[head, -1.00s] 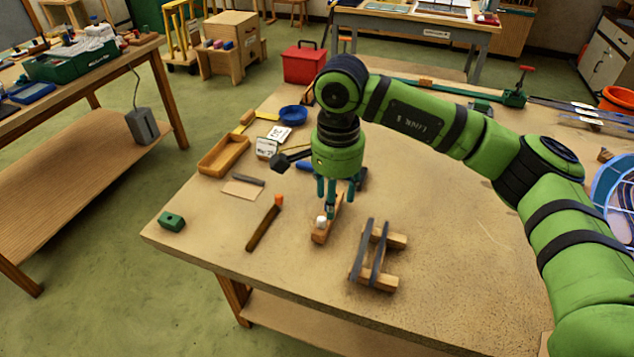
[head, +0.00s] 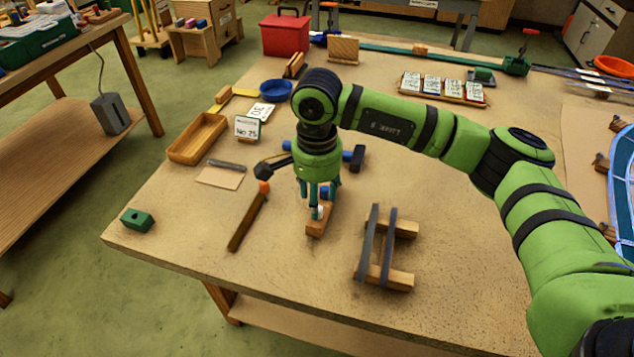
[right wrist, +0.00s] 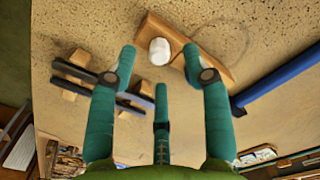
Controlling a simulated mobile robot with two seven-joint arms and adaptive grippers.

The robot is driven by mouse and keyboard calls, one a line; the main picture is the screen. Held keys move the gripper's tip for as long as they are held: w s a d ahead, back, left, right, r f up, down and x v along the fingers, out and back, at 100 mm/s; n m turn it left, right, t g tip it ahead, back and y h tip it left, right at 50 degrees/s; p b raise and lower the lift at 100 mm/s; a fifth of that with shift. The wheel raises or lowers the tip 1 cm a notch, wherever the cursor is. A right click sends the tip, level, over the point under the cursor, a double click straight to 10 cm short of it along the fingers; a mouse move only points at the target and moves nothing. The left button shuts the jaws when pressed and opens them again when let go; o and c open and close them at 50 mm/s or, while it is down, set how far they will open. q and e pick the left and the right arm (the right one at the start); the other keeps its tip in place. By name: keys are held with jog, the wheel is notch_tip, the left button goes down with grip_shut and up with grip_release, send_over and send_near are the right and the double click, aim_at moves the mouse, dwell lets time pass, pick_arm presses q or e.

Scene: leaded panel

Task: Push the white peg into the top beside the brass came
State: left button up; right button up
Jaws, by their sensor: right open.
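The white peg (head: 320,211) stands at the wooden block (head: 317,230) near the front of the table. In the right wrist view, the white peg (right wrist: 159,51) shows as a round white end on the block (right wrist: 205,55). My right gripper (head: 319,206) points down over the block, its fingers spread around the peg. In the right wrist view its teal fingers (right wrist: 157,75) are apart, with nothing clasped. I cannot make out the brass came. The leaded panel (head: 625,185) is cut off at the right edge. My left gripper is not in view.
A wooden stand with dark strips (head: 375,245) is just right of the block. An orange-tipped stick (head: 246,222) lies to the left. A green block (head: 137,220) sits near the table's left corner. Number tiles (head: 445,86) lie at the back. The front table edge is clear.

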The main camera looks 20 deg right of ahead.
notch_tip(320, 180, down, 3)
jog(key=shift+s+p, duration=0.15)
jog(key=shift+p, duration=0.3)
jog(key=shift+f, duration=0.4)
grip_shut()
